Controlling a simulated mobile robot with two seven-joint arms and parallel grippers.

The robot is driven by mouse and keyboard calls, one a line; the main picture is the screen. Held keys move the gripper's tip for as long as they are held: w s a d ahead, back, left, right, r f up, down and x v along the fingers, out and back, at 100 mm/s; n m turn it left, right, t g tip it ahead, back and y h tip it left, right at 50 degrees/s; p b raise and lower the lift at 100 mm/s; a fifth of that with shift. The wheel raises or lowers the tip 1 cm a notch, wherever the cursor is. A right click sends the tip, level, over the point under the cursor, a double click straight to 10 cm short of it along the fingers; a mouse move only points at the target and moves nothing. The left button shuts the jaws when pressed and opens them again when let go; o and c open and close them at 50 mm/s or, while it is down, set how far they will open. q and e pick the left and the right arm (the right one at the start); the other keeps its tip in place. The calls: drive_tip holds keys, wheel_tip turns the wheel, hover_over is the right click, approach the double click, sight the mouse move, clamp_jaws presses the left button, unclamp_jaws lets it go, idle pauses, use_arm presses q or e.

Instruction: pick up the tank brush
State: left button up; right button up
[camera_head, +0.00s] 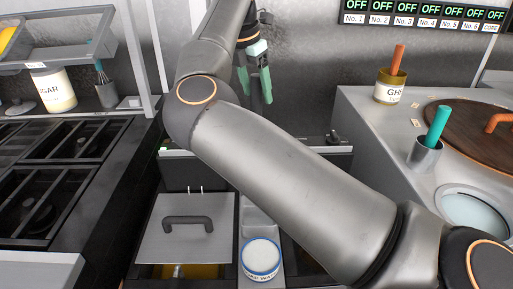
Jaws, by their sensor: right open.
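A teal handle (437,124) stands upright, slightly tilted, in a grey cup (425,155) on the right counter, beside a round basin of pale liquid. It looks like the tank brush; its lower end is hidden in the cup. My right arm crosses the middle of the view from the lower right. My right gripper (256,85), with teal fingers, points down near the back wall. It is open, with nothing seen between its fingers, and is well to the left of the teal handle. My left gripper is not in view.
The round basin (474,212) is at right. A ghee can (389,88) with an orange handle and a brown lid (480,130) are on the right counter. A handled metal cover (187,240) and white tub (260,258) are below my arm. Black racks (60,150) are left.

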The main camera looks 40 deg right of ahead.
sight(259, 102)
drive_tip(key=x, duration=0.4)
drive_tip(key=shift+w+f, duration=0.1)
drive_tip(key=shift+f, duration=0.1)
drive_tip(key=shift+r, duration=0.1)
clamp_jaws()
